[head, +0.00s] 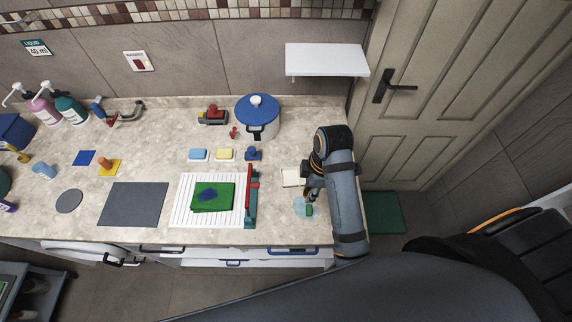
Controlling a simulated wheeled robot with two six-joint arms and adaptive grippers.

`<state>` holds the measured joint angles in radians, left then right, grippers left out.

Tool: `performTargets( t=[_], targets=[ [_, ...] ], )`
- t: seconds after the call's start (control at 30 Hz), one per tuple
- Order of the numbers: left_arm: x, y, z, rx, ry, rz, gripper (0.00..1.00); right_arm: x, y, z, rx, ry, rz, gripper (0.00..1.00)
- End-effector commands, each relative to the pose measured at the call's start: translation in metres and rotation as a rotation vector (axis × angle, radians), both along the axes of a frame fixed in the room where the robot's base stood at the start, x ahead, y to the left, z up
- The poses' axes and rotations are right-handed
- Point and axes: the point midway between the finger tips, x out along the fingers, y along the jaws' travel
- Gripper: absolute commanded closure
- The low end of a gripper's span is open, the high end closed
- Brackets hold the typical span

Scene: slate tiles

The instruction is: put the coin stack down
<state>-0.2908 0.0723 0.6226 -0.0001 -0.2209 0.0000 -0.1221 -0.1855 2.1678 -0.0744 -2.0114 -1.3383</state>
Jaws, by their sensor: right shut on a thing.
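My right gripper (311,198) is at the front right of the counter, low over its edge area, seen from above. It is shut on the coin stack (309,210), which shows as a small green piece at the fingertips. The stack is over or beside a pale blue round disc (299,207); I cannot tell whether it touches the disc or the counter. The fingers and arm hide part of it. My left gripper is not in view.
A cream square (291,177) lies just behind the gripper. A blue-lidded pot (257,112) stands behind. The counter's front edge is close.

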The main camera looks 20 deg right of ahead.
Motion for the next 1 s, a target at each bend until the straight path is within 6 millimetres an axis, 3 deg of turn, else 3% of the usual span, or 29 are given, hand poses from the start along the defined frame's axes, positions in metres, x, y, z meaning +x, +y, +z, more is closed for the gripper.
performTargets(
  t=[0.2, 0.27, 0.37, 0.5, 0.67, 0.9, 1.0],
  targets=[
    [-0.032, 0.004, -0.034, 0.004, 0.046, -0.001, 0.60, 0.047, 0.005, -0.029, -0.001, -0.005, 0.001, 0.98],
    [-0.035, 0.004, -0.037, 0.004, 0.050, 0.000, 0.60, 0.064, 0.007, -0.033, -0.001, -0.005, 0.001, 0.98],
    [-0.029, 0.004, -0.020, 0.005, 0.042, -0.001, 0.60, 0.091, 0.010, -0.035, -0.003, 0.001, 0.001, 0.98],
    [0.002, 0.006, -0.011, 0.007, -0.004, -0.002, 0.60, 0.116, 0.013, -0.069, -0.001, 0.002, 0.001, 0.98],
    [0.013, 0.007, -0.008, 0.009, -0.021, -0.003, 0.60, 0.132, 0.015, -0.090, -0.001, -0.001, 0.000, 0.98],
    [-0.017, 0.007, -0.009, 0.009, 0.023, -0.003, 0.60, 0.139, 0.016, -0.100, 0.000, -0.001, 0.000, 0.98],
    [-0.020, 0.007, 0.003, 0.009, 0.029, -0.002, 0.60, 0.138, 0.016, -0.114, 0.000, 0.003, -0.001, 0.98]
  ],
)
